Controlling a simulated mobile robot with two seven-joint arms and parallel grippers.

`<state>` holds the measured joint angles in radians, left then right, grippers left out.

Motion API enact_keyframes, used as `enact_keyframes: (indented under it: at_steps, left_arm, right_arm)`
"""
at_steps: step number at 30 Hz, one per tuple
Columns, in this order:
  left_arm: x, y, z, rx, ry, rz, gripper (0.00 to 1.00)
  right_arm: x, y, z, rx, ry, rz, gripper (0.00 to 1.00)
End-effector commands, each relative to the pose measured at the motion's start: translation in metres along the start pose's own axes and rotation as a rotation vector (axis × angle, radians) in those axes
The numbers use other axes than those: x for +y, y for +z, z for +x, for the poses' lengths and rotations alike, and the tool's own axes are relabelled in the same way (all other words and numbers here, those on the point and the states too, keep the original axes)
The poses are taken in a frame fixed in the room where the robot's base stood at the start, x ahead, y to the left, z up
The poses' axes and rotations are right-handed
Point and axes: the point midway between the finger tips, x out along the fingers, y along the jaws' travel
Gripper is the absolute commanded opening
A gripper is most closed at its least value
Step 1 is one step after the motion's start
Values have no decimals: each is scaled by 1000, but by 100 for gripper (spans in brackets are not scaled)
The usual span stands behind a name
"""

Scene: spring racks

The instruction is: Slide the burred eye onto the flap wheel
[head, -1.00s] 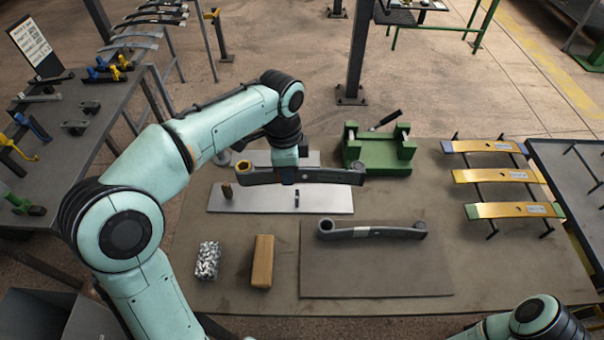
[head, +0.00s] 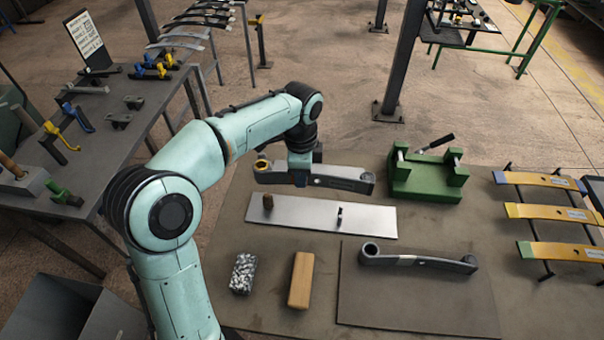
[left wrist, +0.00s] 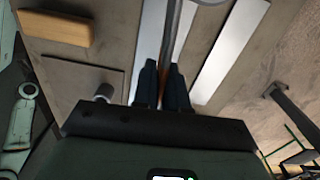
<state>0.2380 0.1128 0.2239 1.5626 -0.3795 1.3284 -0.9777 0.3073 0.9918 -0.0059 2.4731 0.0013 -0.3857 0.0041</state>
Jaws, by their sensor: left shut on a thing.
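My left gripper (head: 300,180) is shut on a dark grey spring bar (head: 335,176), gripping it left of its middle and holding it above the bench. The bar's left end has an eye with a yellow rim (head: 262,165); I take this as the burred eye. The flap wheel (head: 267,202), a small brown upright cylinder, stands at the left of a pale metal plate (head: 355,219). The eye appears above and slightly left of the wheel, apart from it. In the left wrist view the bar (left wrist: 167,45) runs between the fingers. My right gripper is out of view.
A second spring bar (head: 420,261) lies on a dark mat (head: 400,303). A wooden block (head: 301,281) and a speckled block (head: 243,273) stand left of it. A green fixture (head: 428,180) is at the back. Yellow springs (head: 550,212) rest on a rack at right.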

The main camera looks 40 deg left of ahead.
Motion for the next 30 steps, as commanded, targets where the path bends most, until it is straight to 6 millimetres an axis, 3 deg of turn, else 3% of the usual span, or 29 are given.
enact_keyframes:
  at_steps: [8, 30]
  left_arm:
    - [-1, -1, -3, 3, -5, 0, 0]
    - [0, 0, 52, 1, -3, 0, 0]
  right_arm:
    - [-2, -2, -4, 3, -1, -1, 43]
    - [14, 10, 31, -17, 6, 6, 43]
